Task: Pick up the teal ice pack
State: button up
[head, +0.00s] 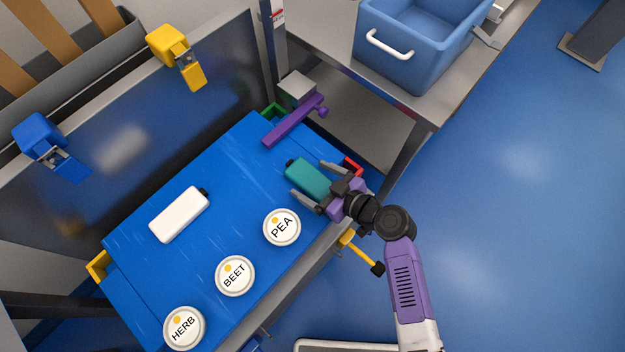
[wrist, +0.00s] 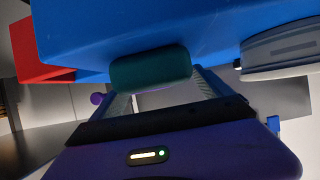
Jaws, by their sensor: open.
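The teal ice pack (head: 308,178) lies flat on the blue tabletop (head: 150,262), near its right end, with a dark cap at its upper-left end. My gripper (head: 309,180) is open, with one finger on each side of the pack in the head view. The fingers look apart from it there, but I cannot tell the exact gaps. In the wrist view the teal pack (wrist: 150,67) shows end-on between and just beyond the fingertips of my gripper (wrist: 160,88).
A white pack (head: 180,214) lies to the left. Round tubs marked PEA (head: 281,227), BEET (head: 235,276) and HERB (head: 185,328) line the front edge. A purple bar (head: 292,122) is clamped at the back corner. A blue bin (head: 415,45) stands on the grey bench.

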jog(key=shift+w+a+f, duration=0.15)
jog(key=shift+a, duration=0.15)
jog(key=shift+c, duration=0.4)
jog(key=c, duration=1.7)
